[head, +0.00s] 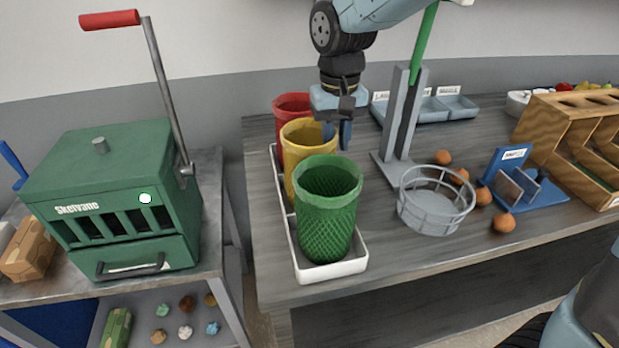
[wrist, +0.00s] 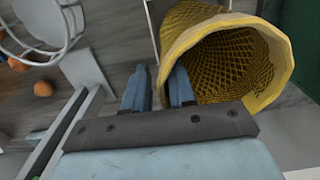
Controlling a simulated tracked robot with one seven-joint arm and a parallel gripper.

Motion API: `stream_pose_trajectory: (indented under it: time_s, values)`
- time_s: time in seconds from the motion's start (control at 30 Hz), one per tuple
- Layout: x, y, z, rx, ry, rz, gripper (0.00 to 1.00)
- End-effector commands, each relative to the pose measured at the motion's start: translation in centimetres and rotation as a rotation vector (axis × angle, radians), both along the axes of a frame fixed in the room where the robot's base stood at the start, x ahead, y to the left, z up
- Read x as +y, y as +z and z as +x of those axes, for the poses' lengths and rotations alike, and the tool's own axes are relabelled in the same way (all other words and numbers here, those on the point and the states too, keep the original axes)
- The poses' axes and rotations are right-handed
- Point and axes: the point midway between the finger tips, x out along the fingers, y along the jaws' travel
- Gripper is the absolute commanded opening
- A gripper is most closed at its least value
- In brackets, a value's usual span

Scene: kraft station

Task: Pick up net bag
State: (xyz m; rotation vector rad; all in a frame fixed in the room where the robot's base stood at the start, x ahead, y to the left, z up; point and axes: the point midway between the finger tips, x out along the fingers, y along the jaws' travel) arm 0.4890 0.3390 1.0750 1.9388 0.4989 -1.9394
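Three net bags stand open-topped in a row: a red one (head: 290,106) at the back, a yellow one (head: 296,160) in the middle and a green one (head: 328,220) in front. My gripper (head: 337,134) points down at the right side of the yellow bag's rim, behind the green bag. In the wrist view my gripper (wrist: 158,88) is open, with a gap between its two blue fingers. The yellow bag (wrist: 268,50) is beside it, and its rim reaches the right finger and the gap. I cannot tell whether they touch.
The bags stand in a white tray (head: 333,272) on the grey table. A grey stand (head: 399,125) with a green lever and a wire basket (head: 436,204) are to the right, with several orange balls around. A green machine (head: 115,200) stands left.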

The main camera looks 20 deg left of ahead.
Motion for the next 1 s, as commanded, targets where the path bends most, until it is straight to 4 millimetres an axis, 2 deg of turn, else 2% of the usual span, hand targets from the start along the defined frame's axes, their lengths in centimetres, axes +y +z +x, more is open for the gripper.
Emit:
stream_pose_trajectory:
  time_s: [0.03, 0.23, 0.83, 1.0]
  values:
    - [0.0, 0.01, 0.0, 0.0, 0.0, 0.0, 0.2]
    - [0.0, 0.02, 0.01, 0.0, 0.0, 0.0, 0.01]
    - [0.0, 0.05, 0.01, 0.0, 0.0, 0.0, 0.0]
    - [0.04, 0.88, 0.06, -0.001, 0.0, 0.002, 0.0]
